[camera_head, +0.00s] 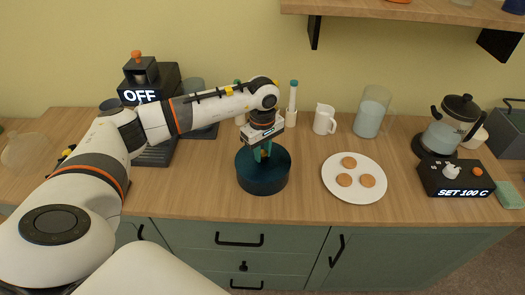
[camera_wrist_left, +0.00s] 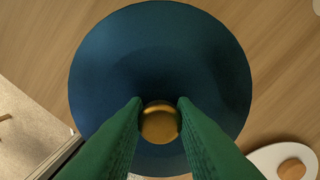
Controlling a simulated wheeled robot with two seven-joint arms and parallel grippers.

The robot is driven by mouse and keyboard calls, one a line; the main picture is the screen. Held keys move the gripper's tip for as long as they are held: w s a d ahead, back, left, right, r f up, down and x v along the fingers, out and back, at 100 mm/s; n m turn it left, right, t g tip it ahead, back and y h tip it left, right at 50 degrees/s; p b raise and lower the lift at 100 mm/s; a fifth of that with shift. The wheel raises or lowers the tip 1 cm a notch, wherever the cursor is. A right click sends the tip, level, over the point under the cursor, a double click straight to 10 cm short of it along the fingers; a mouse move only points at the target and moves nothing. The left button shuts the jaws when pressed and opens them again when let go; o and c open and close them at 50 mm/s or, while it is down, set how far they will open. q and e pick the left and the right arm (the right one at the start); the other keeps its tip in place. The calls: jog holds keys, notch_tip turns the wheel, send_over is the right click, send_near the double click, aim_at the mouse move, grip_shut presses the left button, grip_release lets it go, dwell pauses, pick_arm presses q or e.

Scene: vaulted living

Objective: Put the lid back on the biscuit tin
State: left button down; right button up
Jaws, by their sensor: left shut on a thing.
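The biscuit tin (camera_head: 264,184) is a round dark teal cylinder on the wooden counter, left of the plate. The blue-teal lid (camera_head: 246,160) is over its top and lines up with it. I cannot tell whether it is fully seated. In the left wrist view the lid (camera_wrist_left: 160,50) fills the middle, with a round gold knob (camera_wrist_left: 160,122) at its centre. My left gripper (camera_head: 262,153) points down at the lid; its green fingers (camera_wrist_left: 160,115) are shut on the gold knob. The tin's body is hidden under the lid in the wrist view. My right gripper does not show.
A white plate (camera_head: 354,193) with 3 biscuits lies right of the tin. A dark coffee machine (camera_head: 155,150) stands at left. The counter in front of the tin is clear.

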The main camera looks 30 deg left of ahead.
pick_arm(q)
jog(key=c, duration=1.1)
grip_release()
jog(key=shift+o, duration=0.3)
jog(key=o, duration=0.4)
jog(key=shift+r, duration=0.15)
jog(key=shift+r+p, duration=2)
jog(key=shift+r, duration=1.4)
